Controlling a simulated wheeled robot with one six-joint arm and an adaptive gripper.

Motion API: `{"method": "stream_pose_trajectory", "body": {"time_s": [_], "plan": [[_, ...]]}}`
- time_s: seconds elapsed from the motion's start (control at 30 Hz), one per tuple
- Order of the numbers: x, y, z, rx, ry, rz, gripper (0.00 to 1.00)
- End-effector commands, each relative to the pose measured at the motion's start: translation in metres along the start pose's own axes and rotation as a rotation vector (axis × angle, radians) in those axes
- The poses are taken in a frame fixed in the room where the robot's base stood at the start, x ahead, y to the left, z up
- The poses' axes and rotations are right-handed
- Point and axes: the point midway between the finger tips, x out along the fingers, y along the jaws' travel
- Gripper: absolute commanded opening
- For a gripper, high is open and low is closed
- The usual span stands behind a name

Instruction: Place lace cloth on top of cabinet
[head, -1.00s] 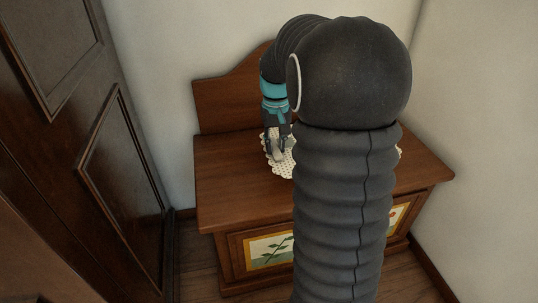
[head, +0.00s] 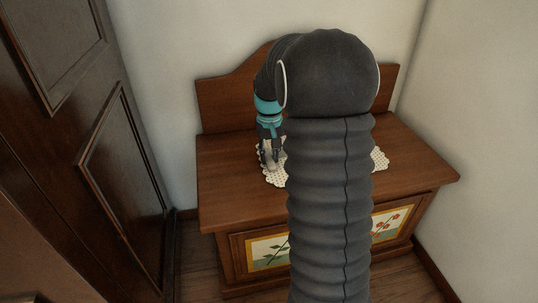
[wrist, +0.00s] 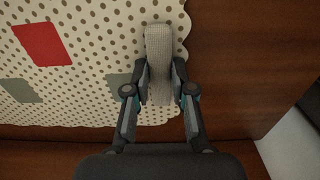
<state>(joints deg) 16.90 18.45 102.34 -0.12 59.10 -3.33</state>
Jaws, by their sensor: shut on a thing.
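The lace cloth (head: 381,161) is cream with dark dots and a scalloped edge. It lies on the brown wooden top of the cabinet (head: 228,185), and my arm hides its middle in the head view. In the wrist view the cloth (wrist: 85,75) shows red and grey-green patches and looks spread out, with bare cabinet top (wrist: 235,60) to its right. My gripper (head: 268,160) points down at the cloth's left part.
The cabinet has a raised backboard (head: 222,103) against the pale wall and painted front panels (head: 268,252). A dark panelled wooden door (head: 110,150) stands close on the left. Bare cabinet top shows left, right and in front of the cloth.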

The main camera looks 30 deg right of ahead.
Motion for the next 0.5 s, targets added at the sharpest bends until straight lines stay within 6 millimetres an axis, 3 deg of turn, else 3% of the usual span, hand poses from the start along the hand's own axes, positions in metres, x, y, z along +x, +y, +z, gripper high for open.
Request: {"method": "stream_pose_trajectory", "body": {"time_s": [0.03,0.13,0.5], "plan": [[0.0011,0.0,0.0001,0.0,0.0,0.0,0.26],[0.0006,0.0,0.0001,0.0,0.0,0.0,0.49],[-0.0034,0.0001,-0.0001,0.0,0.0,0.0,0.49]]}}
